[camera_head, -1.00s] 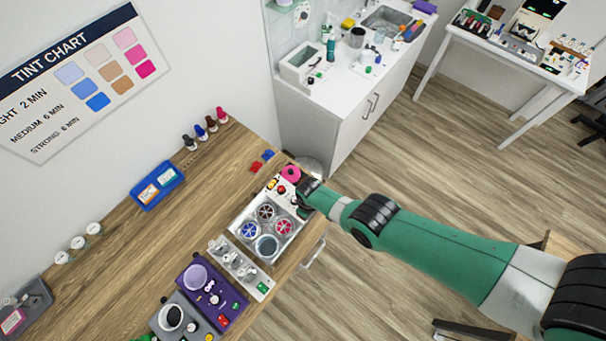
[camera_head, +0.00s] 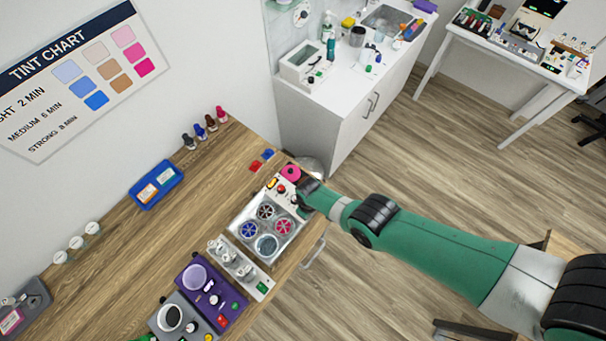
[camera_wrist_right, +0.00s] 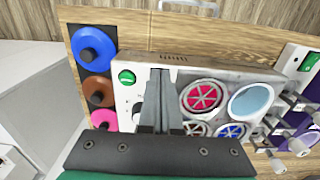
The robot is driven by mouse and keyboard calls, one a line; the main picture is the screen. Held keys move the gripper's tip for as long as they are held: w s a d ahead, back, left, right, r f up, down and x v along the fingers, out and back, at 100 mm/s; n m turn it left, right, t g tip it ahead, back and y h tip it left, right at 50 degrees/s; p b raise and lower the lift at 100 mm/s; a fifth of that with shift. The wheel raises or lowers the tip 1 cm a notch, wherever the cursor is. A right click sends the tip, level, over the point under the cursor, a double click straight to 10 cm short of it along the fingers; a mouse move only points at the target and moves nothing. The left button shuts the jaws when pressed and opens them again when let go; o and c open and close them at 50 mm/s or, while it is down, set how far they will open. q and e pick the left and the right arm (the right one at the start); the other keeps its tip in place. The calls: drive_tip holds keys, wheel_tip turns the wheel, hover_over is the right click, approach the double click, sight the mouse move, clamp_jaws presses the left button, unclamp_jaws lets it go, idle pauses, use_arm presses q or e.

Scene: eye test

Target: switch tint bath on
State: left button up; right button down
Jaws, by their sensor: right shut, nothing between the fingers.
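The tint bath (camera_head: 237,221) is a pale box with several round wells, on the wooden counter in the head view. Two wells hold wheels with red and blue spokes, one a dark wheel, and one shows grey-blue liquid. Its casing also shows in the wrist view (camera_wrist_right: 222,73), with a green button (camera_wrist_right: 127,77) at one end. My right gripper (camera_wrist_right: 159,80) is shut and empty, over the panel between that button and the wells. It hides part of the panel, and I cannot tell if it touches. My left gripper is out of view.
Blue, brown and pink discs (camera_wrist_right: 95,47) sit in a dark holder beside the bath in the wrist view. A purple device (camera_head: 212,290) and a row of silver fittings stand beyond the other end. The counter's middle (camera_head: 190,215) is clear.

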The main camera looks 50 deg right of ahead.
drive_tip(key=shift+f+b, duration=0.55)
drive_tip(key=shift+f, duration=0.05)
idle(0.5)
